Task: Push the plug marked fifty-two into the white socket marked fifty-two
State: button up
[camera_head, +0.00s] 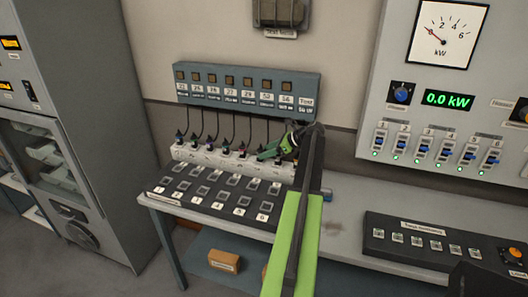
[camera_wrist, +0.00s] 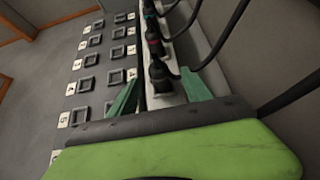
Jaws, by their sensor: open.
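Several dark plugs on black cords stand in a row along a white strip (camera_head: 187,153). Above them a blue-grey panel (camera_head: 248,84) carries numbered tags; one tag (camera_head: 266,97) reads like fifty-two or fifty-three. I cannot read which plug or white socket is marked fifty-two. My gripper (camera_head: 279,151) is open at the right part of the row, partly hiding plugs there. In the wrist view its green fingers (camera_wrist: 159,92) stand on either side of a black plug (camera_wrist: 160,73), which is upright on the white strip. I cannot tell whether they touch it.
A black panel of square buttons (camera_head: 180,205) lies in front of the strip. Cords hang close behind the plugs, some beside my gripper (camera_wrist: 230,40). A second black control box (camera_head: 420,240) lies to the right on the grey bench (camera_head: 345,225). A fader panel is on the right wall.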

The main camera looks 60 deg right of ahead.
jog(key=p+v, duration=0.4)
jog(key=v, duration=0.6)
jog(key=shift+p, duration=0.4)
